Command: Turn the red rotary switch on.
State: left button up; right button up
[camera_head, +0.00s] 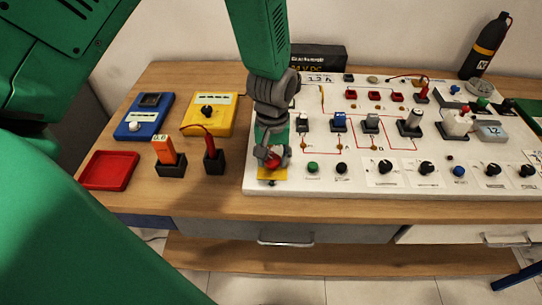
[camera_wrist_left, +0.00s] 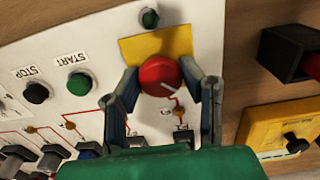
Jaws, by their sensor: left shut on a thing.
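The red rotary switch (camera_head: 273,162) is a round red knob on a yellow plate at the front left corner of the white panel (camera_head: 333,188). In the left wrist view the red rotary switch (camera_wrist_left: 160,74) shows a white pointer line, slanted on its face. My left gripper (camera_head: 270,156) comes down from above onto the knob and partly hides it in the head view. In the left wrist view its fingers (camera_wrist_left: 165,82) are closed on either side of the knob. My right gripper is not in view.
A green START button (camera_wrist_left: 79,84) and a black STOP button (camera_wrist_left: 36,93) sit beside the switch. Other knobs and switches fill the panel.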

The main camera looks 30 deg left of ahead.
pick_arm(q)
jog(key=shift+w+d, duration=0.1)
jog(key=shift+w, duration=0.1)
jog(key=shift+a+r, duration=0.1)
jog(key=shift+a, duration=0.15)
jog(key=shift+w+d+r+m+p, duration=0.1)
jog(key=shift+d+m+p, duration=0.05)
jog(key=shift+m+p, duration=0.85)
jog(key=m+p, duration=0.1)
jog(key=m, duration=0.2)
jog(key=m+p, duration=0.1)
jog(key=m, duration=0.1)
jog(key=shift+m, duration=0.3)
jog(key=m+p, duration=0.2)
jog(key=m, duration=0.3)
jog(key=shift+w, duration=0.1)
jog(key=m+p, duration=0.1)
jog(key=m, duration=0.4)
jog(key=shift+p, duration=0.3)
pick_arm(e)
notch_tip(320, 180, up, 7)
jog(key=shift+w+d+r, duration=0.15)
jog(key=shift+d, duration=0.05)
